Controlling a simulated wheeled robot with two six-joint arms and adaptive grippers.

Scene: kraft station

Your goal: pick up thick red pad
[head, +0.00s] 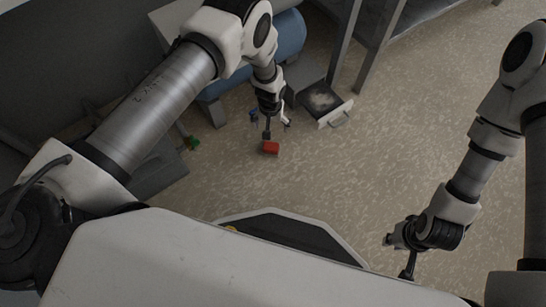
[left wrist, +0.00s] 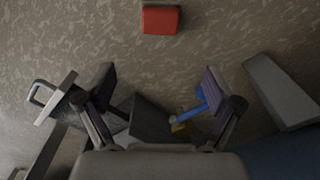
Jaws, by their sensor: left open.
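The thick red pad (head: 271,147) lies on the speckled floor just below my left gripper (head: 277,130) in the head view. In the left wrist view the red pad (left wrist: 161,19) is at the top edge, beyond the open fingers and not between them. My left gripper (left wrist: 158,84) is open and empty, its two fingers wide apart. My right gripper (head: 398,255) hangs at the lower right of the head view, far from the pad; whether it is open or shut is unclear.
An open drawer with a handle (head: 326,103) stands right of my left gripper. A small blue item (left wrist: 188,105) lies near the fingers. A blue cylinder (head: 290,36) is behind, a green item (head: 194,143) to the left. Floor is clear to the right.

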